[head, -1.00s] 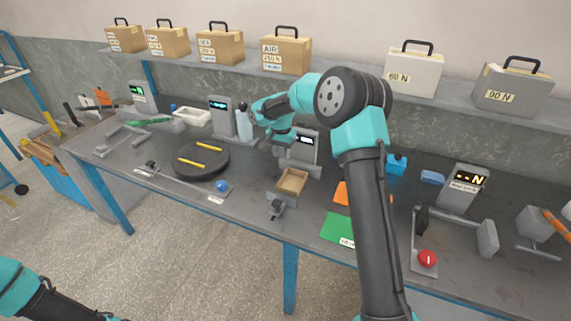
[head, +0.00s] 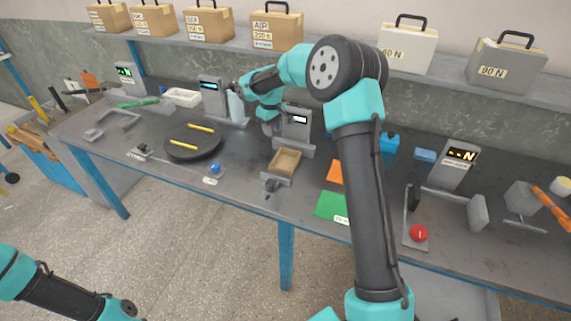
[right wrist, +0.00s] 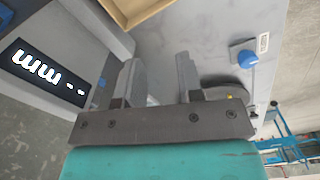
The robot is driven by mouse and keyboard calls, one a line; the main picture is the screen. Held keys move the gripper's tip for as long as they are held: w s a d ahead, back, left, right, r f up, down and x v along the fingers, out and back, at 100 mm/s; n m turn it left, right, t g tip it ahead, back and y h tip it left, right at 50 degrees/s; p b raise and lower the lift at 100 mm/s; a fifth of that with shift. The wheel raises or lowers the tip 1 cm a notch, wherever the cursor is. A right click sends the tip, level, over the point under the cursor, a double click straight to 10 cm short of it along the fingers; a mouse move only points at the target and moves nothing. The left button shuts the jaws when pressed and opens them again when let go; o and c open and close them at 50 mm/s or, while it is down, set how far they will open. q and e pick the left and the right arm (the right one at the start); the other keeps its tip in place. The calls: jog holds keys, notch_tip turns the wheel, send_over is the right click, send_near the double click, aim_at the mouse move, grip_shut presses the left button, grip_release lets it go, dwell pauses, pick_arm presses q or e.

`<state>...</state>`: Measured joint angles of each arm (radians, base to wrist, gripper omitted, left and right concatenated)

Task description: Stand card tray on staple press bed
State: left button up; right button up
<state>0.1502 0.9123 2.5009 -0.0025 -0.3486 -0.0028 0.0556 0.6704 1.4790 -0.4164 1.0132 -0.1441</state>
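The card tray, a shallow tan open box (head: 285,161), rests level above a grey base (head: 277,179) on the bench. I cannot tell if this base is the staple press bed. A grey unit with a lit display (head: 293,120) stands just behind the tray. My right gripper (head: 268,127) is behind and left of the tray, apart from it. In the right wrist view its two fingers (right wrist: 159,78) are spread with nothing between them, and the tray's edge (right wrist: 137,8) shows at the top. My left gripper is out of view; only its arm shows.
A dark round turntable (head: 192,146) with yellow sticks lies left of the tray. A bottle (head: 235,106) stands close to my right gripper. A green sheet (head: 331,206) and orange sheet (head: 335,172) lie right. A red button (head: 419,233) is further right.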

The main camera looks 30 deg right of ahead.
jog(key=r+n, duration=0.1)
jog(key=n, duration=0.6)
jog(key=a+r+n, duration=0.1)
jog(key=n, duration=0.6)
jog(key=r+n, duration=0.1)
jog(key=n, duration=0.7)
jog(key=shift+s+a, duration=0.35)
jog(key=shift+f, duration=0.15)
send_near(273, 160)
jog(key=f, duration=0.5)
jog(key=shift+w+a+f, duration=0.1)
jog(key=shift+w+a, duration=0.15)
jog(key=shift+a, duration=0.15)
jog(key=shift+s+d+f, duration=0.15)
jog(key=shift+d+f, duration=0.05)
jog(key=shift+f, duration=1.1)
jog(key=shift+s+d+f, duration=0.1)
jog(key=shift+d+f, duration=0.05)
jog(key=shift+f, duration=1.15)
